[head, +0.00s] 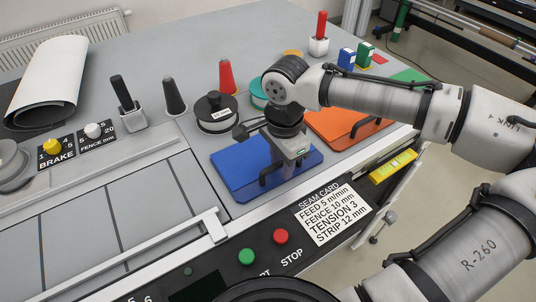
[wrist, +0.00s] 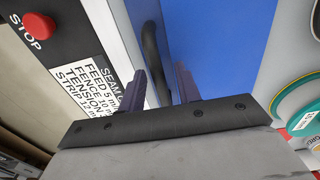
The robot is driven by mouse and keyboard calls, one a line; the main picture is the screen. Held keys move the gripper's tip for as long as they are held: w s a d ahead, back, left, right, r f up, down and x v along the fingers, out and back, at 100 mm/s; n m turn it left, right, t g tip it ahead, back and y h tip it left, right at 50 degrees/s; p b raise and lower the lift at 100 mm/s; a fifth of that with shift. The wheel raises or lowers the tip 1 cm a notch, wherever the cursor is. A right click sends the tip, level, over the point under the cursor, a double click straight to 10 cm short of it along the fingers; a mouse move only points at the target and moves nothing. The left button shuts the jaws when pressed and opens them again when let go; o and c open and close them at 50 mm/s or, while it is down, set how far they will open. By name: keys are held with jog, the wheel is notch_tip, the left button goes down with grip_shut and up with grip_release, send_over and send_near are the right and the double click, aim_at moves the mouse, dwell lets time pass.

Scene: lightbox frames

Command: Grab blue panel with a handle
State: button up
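The blue panel (head: 236,172) lies flat on the grey worktop near its front edge, and it fills much of the wrist view (wrist: 228,45). Its black handle (head: 266,176) stands up from it, partly hidden by my gripper in the head view. My gripper (head: 290,170) points down over the panel, close to the handle. In the wrist view my gripper (wrist: 164,82) has its two fingers apart. The handle (wrist: 150,45) shows as a dark bar beyond and between the fingertips. I cannot tell if the fingers touch it.
An orange panel (head: 325,121) with its own handle lies just right of the blue one. Green (head: 246,256) and red (head: 281,236) buttons and the seam card (head: 332,214) line the front.

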jog(key=shift+f, duration=0.25)
grip_shut()
jog(key=shift+r, duration=0.1)
